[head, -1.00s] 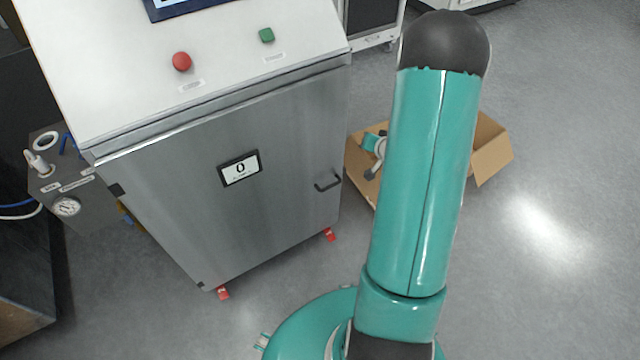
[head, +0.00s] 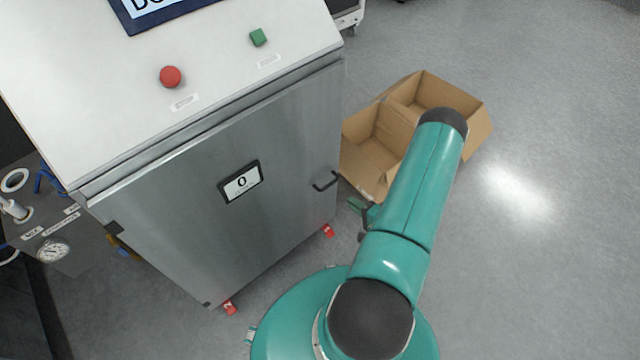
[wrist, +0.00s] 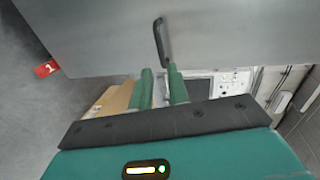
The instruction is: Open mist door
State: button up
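The mist door appears to be the steel front panel (head: 215,190) of the washer, and it is shut. Its dark bar handle (head: 325,181) sits near the panel's right edge. In the wrist view the handle (wrist: 160,40) stands out from the steel panel (wrist: 100,30). My gripper (wrist: 159,69) has its two green fingers apart with a narrow gap between them. The handle lies just beyond the fingertips, roughly in line with the gap. I see nothing held. In the head view my arm mostly hides the gripper.
A red button (head: 171,76) and a green button (head: 258,37) are on the sloped top. A small display (head: 241,182) is on the panel. An open cardboard box (head: 375,150) stands behind my arm. A gauge unit (head: 50,235) is at left. Floor at right is clear.

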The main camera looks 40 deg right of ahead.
aim_at(327, 185)
jog(key=x, duration=1.3)
jog(key=shift+w+a+f, duration=0.15)
jog(key=shift+w, duration=0.1)
jog(key=shift+c, duration=0.5)
grip_shut()
